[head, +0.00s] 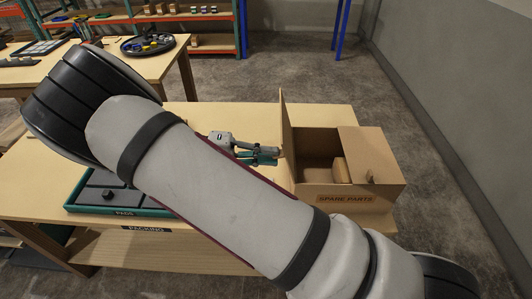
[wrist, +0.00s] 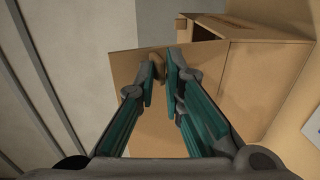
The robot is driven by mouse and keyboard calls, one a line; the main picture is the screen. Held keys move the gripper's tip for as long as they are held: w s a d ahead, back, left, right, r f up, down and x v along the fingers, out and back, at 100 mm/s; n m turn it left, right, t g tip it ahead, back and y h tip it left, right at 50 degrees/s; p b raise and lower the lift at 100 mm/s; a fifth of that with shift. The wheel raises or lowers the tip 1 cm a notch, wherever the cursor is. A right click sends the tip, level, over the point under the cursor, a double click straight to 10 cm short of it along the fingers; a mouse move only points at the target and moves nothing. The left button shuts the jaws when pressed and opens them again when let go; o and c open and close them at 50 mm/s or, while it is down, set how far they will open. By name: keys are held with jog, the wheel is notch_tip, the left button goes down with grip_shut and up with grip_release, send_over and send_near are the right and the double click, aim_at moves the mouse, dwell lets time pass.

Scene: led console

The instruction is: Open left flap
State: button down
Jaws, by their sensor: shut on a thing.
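The cardboard box (head: 345,198), labelled "SPARE PARTS", sits on the right part of the packing table. Its left flap (head: 287,130) stands roughly upright along the left side, and the box is uncovered on that side. My gripper (head: 277,155) is at the flap's left face. In the wrist view, my gripper (wrist: 163,75) is shut on the small brown tab (wrist: 157,65) of the left flap (wrist: 210,68). The right flap (head: 367,150) lies flat over the right part of the box and has its own tab (head: 370,176).
A brown item (head: 341,170) shows inside the box. A green-edged tray (head: 120,205) lies at the table's left, partly behind my arm. The table (head: 330,113) is bare behind the box. A wall (head: 450,90) stands to the right, and shelves stand at the back.

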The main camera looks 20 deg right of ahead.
jog(key=c, duration=1.8)
grip_release()
jog(key=shift+s+d+f, duration=0.15)
jog(key=shift+d+f, duration=0.05)
jog(key=shift+f, duration=0.45)
jog(key=shift+o, duration=0.2)
jog(key=shift+r, duration=0.1)
jog(key=shift+a+r, duration=0.1)
jog(key=v, duration=1.2)
jog(key=shift+r, duration=0.2)
